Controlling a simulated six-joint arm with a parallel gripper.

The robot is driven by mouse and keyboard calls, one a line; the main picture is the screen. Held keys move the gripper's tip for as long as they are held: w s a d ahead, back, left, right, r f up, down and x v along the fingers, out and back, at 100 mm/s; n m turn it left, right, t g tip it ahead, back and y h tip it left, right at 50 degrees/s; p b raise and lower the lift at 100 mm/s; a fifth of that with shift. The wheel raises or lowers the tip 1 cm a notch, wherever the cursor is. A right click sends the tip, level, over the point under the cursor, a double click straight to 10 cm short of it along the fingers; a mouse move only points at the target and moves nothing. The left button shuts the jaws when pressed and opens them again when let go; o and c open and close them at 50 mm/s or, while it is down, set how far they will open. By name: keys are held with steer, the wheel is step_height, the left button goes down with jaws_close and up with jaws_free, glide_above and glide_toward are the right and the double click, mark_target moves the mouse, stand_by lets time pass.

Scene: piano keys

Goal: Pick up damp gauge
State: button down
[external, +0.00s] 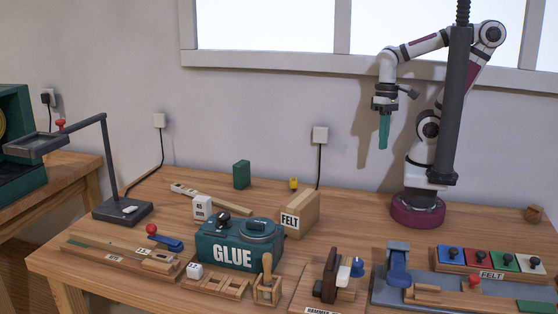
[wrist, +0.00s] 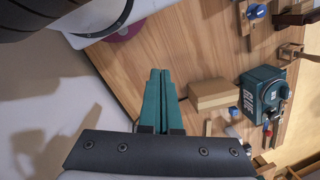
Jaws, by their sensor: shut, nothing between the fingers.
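My gripper (external: 384,147) hangs high above the back right of the bench, its teal fingers pointing down. In the wrist view the two fingers (wrist: 158,74) lie side by side, shut and empty. No object is clearly labelled as the damp gauge. A small white box with dark markings (external: 201,207) stands left of the glue pot and may be it, but I cannot be sure.
The glue pot (external: 238,246) and the felt box (external: 299,214) stand mid-bench; they also show in the wrist view as the pot (wrist: 262,92) and box (wrist: 213,95). A green block (external: 241,174) and a yellow item (external: 293,184) are behind. Bare wood lies beneath my gripper.

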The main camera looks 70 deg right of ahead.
steer(key=c, duration=1.6)
jaws_free()
jaws_free()
steer(key=n+t+h, duration=0.3)
steer(key=t+h, duration=0.2)
steer(key=t, duration=0.9)
glide_toward(246, 169)
steer(key=shift+t, duration=0.3)
steer(key=x, duration=0.9)
steer(key=shift+d+f, duration=0.15)
steer(key=shift+f, duration=0.2)
steer(key=x, duration=0.5)
steer(key=shift+w+r, duration=0.1)
steer(key=shift+w, duration=0.3)
